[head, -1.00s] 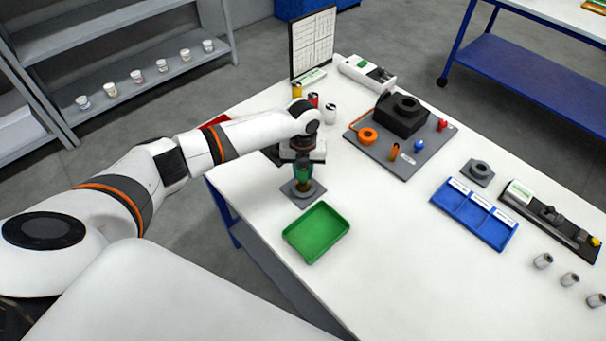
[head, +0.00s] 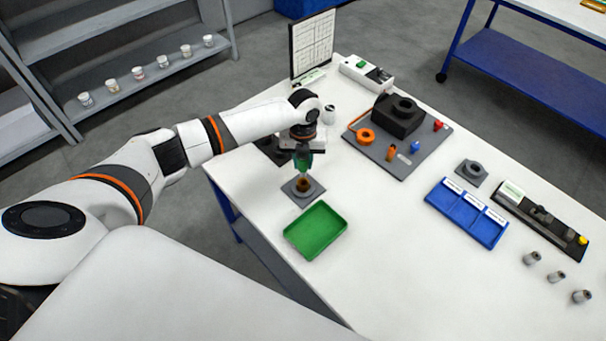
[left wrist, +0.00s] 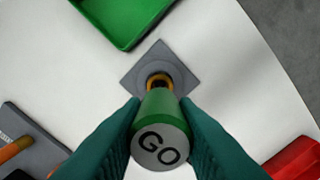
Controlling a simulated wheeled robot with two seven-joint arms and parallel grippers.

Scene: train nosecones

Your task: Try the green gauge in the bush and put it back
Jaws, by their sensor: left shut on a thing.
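The green gauge (left wrist: 160,115), with GO on its pale end face, is held between the fingers of my left gripper (left wrist: 163,128). In the head view the left gripper (head: 302,152) holds the green gauge (head: 302,161) upright over the bush (head: 302,184). The brass-coloured bush (left wrist: 157,80) sits in a round boss on a small grey square plate (left wrist: 135,79). The gauge's far end lines up with the bush and partly hides it. I cannot tell whether its tip is inside the bush. My right gripper is not in view.
A green tray (head: 316,229) lies just in front of the plate. A grey board (head: 408,160) with a black block (head: 398,118) stands to the right. A blue divided tray (head: 468,212) lies further right. The table between them is clear.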

